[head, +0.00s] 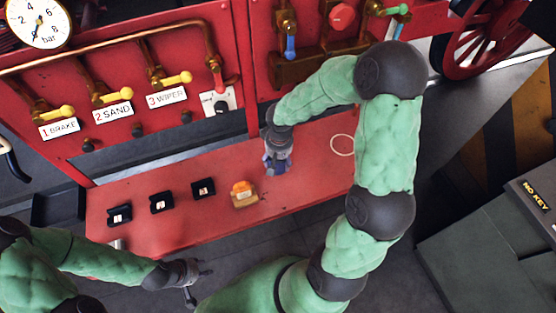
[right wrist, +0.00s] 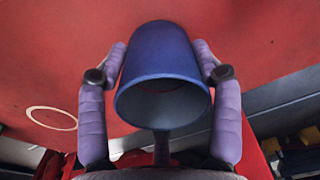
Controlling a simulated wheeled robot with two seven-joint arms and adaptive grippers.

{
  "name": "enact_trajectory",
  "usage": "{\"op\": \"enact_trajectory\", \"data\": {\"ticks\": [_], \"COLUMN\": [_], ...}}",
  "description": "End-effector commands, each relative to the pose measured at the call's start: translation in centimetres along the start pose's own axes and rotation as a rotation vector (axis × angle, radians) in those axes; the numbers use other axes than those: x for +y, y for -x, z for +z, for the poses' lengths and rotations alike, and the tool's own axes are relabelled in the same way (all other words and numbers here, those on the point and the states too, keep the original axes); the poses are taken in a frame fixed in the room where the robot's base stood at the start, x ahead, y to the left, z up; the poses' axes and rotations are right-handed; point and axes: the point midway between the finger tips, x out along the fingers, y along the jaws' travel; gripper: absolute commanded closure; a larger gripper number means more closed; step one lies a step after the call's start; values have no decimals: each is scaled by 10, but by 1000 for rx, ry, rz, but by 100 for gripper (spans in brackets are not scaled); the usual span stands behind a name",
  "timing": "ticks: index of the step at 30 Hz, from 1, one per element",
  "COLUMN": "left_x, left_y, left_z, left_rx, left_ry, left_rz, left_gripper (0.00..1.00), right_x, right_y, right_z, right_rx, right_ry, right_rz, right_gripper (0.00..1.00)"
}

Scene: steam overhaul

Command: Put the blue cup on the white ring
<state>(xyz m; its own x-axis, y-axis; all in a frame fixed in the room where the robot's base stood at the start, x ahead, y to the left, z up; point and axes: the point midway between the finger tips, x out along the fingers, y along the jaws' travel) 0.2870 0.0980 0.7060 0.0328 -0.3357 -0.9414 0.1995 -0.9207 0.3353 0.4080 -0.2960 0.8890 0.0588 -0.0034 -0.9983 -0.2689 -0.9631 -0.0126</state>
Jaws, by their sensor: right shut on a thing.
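The blue cup (right wrist: 160,60) is between the two purple fingers of my right gripper (right wrist: 163,72), with its open mouth toward the wrist camera. My right gripper (head: 276,162) is shut on it above the red bench, and it mostly hides the cup in the head view. The white ring (head: 342,145) is a thin outline on the bench, to the right of my right gripper. It also shows at the lower left in the right wrist view (right wrist: 52,118), apart from the cup. My left gripper (head: 196,283) is open and empty, in front of the bench.
The red bench (head: 300,190) holds several black holders (head: 161,202) and an orange-topped block (head: 243,192) left of my right gripper. Behind it stands a red panel with valves (head: 165,97). The bench around the ring is clear.

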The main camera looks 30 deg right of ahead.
Motion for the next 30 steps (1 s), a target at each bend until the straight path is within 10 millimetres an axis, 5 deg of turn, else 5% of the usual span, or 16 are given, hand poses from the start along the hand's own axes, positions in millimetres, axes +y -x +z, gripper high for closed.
{"op": "enact_trajectory", "data": {"ticks": [10, 11, 13, 26, 30], "left_x": [-1, -1, -1, 0, 2], "left_y": [-3, -2, -2, 1, 7], "left_z": [0, 0, 0, 0, 0], "left_rx": [0, 0, 0, 0, 0], "left_ry": [0, 0, 0, 0, 0], "left_rz": [0, 0, 0, 0, 0], "left_gripper": [60, 60, 60, 60, 60], "right_x": [0, 0, 0, 0, 0], "right_y": [-2, -1, -1, 2, 19], "right_z": [-1, 0, 0, -1, -2], "right_rx": [3, 2, 2, 2, 7], "right_ry": [-1, 0, 0, 0, -1], "right_rz": [0, 0, 0, 0, 1], "right_gripper": [70, 26, 10, 10, 10]}}
